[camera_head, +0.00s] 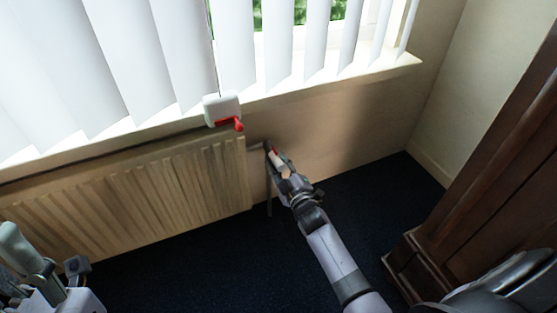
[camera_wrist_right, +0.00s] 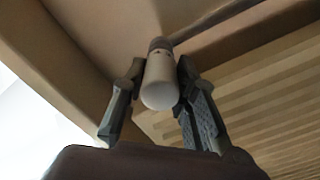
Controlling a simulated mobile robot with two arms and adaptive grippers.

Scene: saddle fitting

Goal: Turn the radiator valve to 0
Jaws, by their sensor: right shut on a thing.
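The radiator valve is a white cylindrical knob (camera_head: 278,157) at the right end of the radiator (camera_head: 150,185), mostly covered by my gripper in the head view. In the right wrist view the white knob (camera_wrist_right: 160,84) shows end-on, with a grey collar behind it. My right gripper (camera_head: 276,155) is shut on the knob, with one finger on each side in the right wrist view (camera_wrist_right: 158,82). The number that the valve is set to cannot be read. Part of my left arm shows at the lower left of the head view; its finger state is unclear.
A white box with a red lever (camera_head: 222,109) sits at the window sill (camera_head: 330,80), above the radiator's right end. White vertical blinds (camera_head: 110,60) hang over the window. A dark wooden cabinet (camera_head: 490,180) stands at the right. The dark carpet (camera_head: 200,270) is clear.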

